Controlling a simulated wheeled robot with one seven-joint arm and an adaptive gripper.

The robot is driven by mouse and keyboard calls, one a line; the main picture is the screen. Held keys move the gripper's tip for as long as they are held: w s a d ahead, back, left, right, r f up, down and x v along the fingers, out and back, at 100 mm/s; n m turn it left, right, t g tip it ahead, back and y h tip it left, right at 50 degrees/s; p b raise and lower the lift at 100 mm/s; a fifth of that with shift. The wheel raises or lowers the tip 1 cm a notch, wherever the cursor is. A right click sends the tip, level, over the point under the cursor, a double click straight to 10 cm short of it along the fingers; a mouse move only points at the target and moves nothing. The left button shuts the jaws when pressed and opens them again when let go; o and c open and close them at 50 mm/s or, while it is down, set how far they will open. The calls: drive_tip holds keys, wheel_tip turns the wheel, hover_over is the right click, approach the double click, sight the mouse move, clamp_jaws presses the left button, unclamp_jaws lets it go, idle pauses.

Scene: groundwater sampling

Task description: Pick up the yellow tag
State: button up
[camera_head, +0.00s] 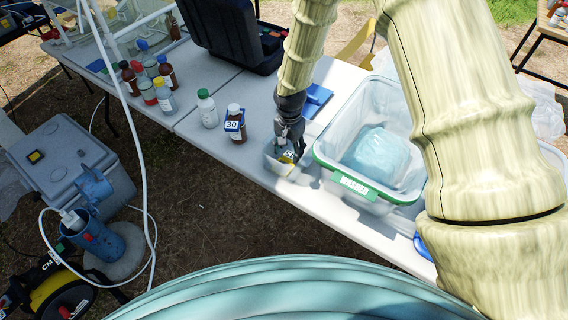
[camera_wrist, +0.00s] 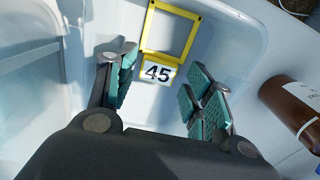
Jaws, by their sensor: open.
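The yellow tag (camera_wrist: 147,42) is a square open frame with a white label reading 45. It lies in a small pale tray (camera_wrist: 232,42). In the wrist view the 45 label sits between my gripper's (camera_wrist: 166,85) two open fingers, with the frame extending beyond them. The fingers have teal pads and hold nothing; I cannot tell how far above the tag they are. In the head view my gripper (camera_head: 289,143) points down over the tray (camera_head: 278,168), and a bit of the yellow tag (camera_head: 287,157) shows, partly hidden by the fingers.
A brown bottle with a blue tag reading 30 (camera_head: 236,127) stands left of the tray. A clear bin labelled WASHED (camera_head: 354,188) stands close on the right. A blue item (camera_head: 316,98) lies behind my gripper. Several more bottles, including a white one (camera_head: 207,108), stand farther left.

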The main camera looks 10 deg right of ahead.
sight(287, 157)
drive_tip(key=shift+f+p, duration=0.3)
drive_tip(key=shift+f, duration=1.15)
drive_tip(key=c, duration=0.6)
drive_tip(key=shift+r, duration=0.15)
